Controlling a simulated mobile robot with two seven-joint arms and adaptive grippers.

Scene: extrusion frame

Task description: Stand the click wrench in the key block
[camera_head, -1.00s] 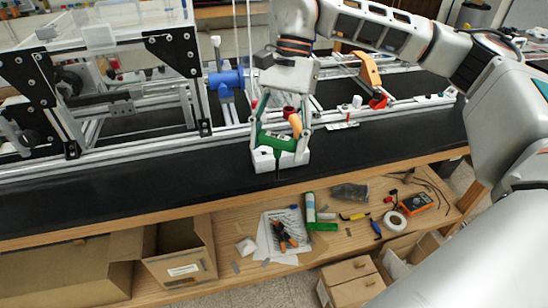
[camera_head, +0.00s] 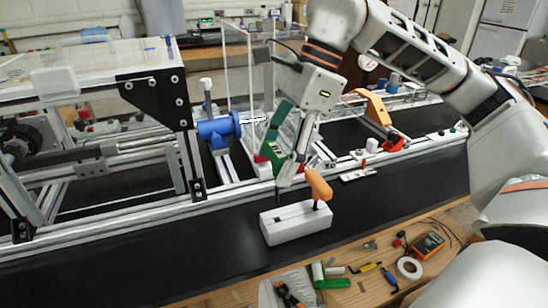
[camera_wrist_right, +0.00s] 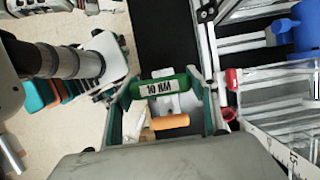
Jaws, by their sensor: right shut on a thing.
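The click wrench has a green handle marked "10 NM", seen in the right wrist view (camera_wrist_right: 158,87). My right gripper (camera_wrist_right: 165,100) is shut on this handle, one finger at each end. In the head view the gripper (camera_head: 281,170) is above the far left part of the key block (camera_head: 290,231), and its fingers partly hide the green handle. The key block is a white block lying on the black bench top. A dark slot shows in its top below the gripper. I cannot tell whether the wrench's shaft touches it. My left gripper is not in view.
An orange-handled key (camera_head: 319,186) stands in the block, close to my right gripper. The aluminium extrusion frame (camera_head: 235,186) and a blue cylinder (camera_head: 218,127) are behind. The black bench top (camera_head: 130,260) is free left of the block. A lower shelf holds loose tools.

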